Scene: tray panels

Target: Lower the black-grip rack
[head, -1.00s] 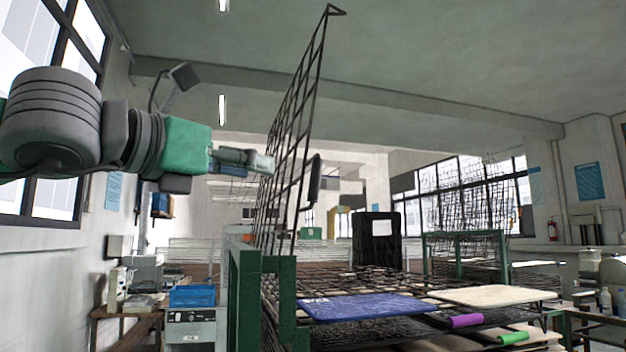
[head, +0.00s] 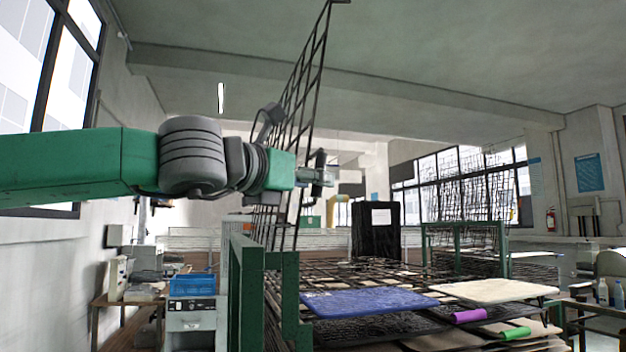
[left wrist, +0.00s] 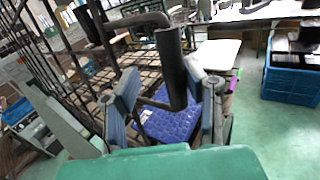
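The black-grip rack (head: 317,75) is a dark wire grid standing raised and steeply tilted at the left end of the green-framed stack. Its black grip (head: 320,158) sticks out on the right side; in the left wrist view the grip (left wrist: 171,70) is a thick black bar on a bent bracket. My left gripper (head: 328,178) is at the grip. In the left wrist view its fingers (left wrist: 168,100) are spread apart, one on each side of the grip's lower end. I cannot tell whether they touch it. My right gripper is not in view.
Lower racks lie flat, carrying a blue panel (head: 368,302) and a cream panel (head: 493,290). A purple grip (head: 468,315) and a green grip (head: 515,333) stick out at the front. A green post (head: 246,290) stands at the left. A blue crate (left wrist: 292,82) sits on the floor.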

